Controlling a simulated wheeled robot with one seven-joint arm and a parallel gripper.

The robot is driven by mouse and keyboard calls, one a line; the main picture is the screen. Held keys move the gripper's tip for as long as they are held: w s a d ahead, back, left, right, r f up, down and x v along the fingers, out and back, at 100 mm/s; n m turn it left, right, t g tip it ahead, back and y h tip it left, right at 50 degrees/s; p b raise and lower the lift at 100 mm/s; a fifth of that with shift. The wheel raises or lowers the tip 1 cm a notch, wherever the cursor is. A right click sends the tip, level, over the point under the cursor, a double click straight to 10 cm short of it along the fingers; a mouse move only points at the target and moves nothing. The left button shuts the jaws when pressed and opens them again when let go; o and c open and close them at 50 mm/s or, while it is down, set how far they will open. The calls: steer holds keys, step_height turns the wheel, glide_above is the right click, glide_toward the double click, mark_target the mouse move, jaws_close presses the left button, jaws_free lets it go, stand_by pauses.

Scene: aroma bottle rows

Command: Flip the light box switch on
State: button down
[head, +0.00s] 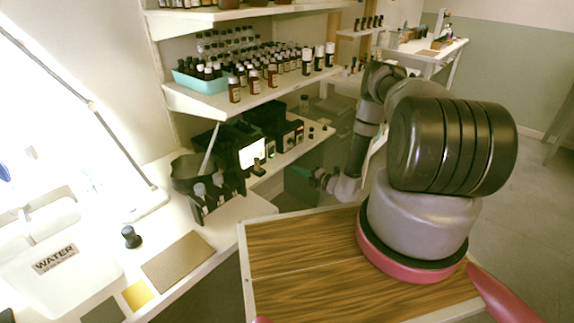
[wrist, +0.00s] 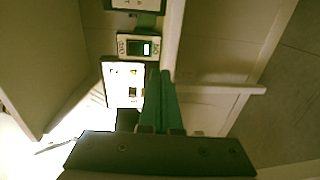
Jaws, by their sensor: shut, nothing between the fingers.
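The light box shows as a bright white lit panel (head: 252,153) in a dark housing on the lower shelf in the head view. In the wrist view the lit panel (wrist: 123,78) glows just left of my fingers, with small dark shapes against it. I cannot make out its switch for certain. My gripper (head: 298,171) has green fingers, shut and empty, pointing left toward the shelf front, a little right of and below the panel. In the wrist view its fingertips (wrist: 160,75) lie together beside the panel's right edge; contact cannot be told.
Bottles (head: 253,82) and a turquoise tray (head: 200,81) fill the shelf above. A black bottle rack (head: 215,196) stands left on the counter.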

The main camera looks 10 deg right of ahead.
steer(key=shift+s+d+f, duration=0.15)
steer(key=shift+s+d, duration=0.35)
steer(key=shift+s, duration=0.15)
steer(key=shift+s+d+f, duration=0.1)
steer(key=shift+s+d, duration=0.35)
steer(key=shift+s, duration=0.2)
steer(key=a+r+n+g+y, duration=0.4)
steer(key=r+n, duration=0.5)
steer(key=r, duration=0.6)
steer(key=a+r+n+g+y, duration=0.1)
steer(key=a+r+n+g, duration=0.55)
steer(key=r, duration=0.85)
steer(key=s+d+r+n+g+h, duration=0.1)
steer(key=s+r+n, duration=0.1)
steer(key=r+n, duration=0.25)
steer(key=s+r+n+g+h, duration=0.1)
steer(key=s+r+n, duration=0.2)
steer(key=r+n, duration=0.15)
steer(key=s+d+r+n+t+h, duration=0.3)
steer(key=s+r+n, duration=0.6)
steer(key=s, duration=0.3)
steer(key=s+d+r+n+t+h, duration=0.3)
steer(key=s+r+n+h, duration=0.4)
steer(key=s+r, duration=0.5)
steer(key=shift+s+d+r+n+h, duration=0.25)
steer(key=shift+s+d+n+h, duration=0.15)
steer(key=shift+s+d+n, duration=0.55)
steer(key=shift+w+a, duration=0.1)
steer(key=shift+w, duration=0.15)
